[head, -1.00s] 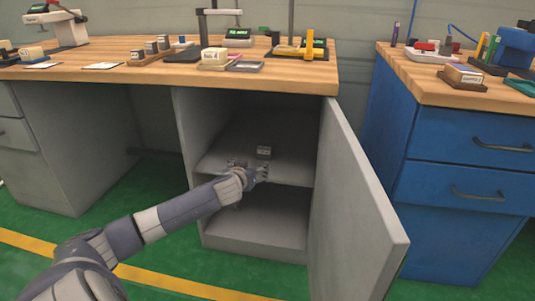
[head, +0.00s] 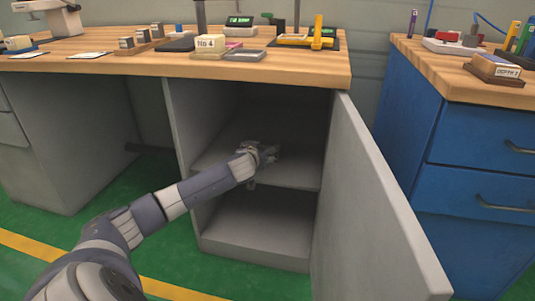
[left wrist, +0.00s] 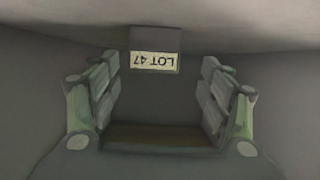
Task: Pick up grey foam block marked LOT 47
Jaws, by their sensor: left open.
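The grey foam block (left wrist: 155,40) shows in the left wrist view, with a pale label reading LOT 47 upside down in that picture. It lies ahead of my left gripper (left wrist: 160,68), in line with the gap between the fingers, with space on both sides. The fingers are spread and nothing is gripped. In the head view my left gripper (head: 272,153) is inside the open cabinet, above the middle shelf (head: 300,175), and hides the block. My right gripper is in neither view.
The open cabinet door (head: 385,200) stands to the right of the arm. The wooden worktop (head: 180,68) above holds several items, including a box (head: 210,44) near its front edge. A blue drawer cabinet (head: 470,160) stands further right. The lower cabinet compartment looks empty.

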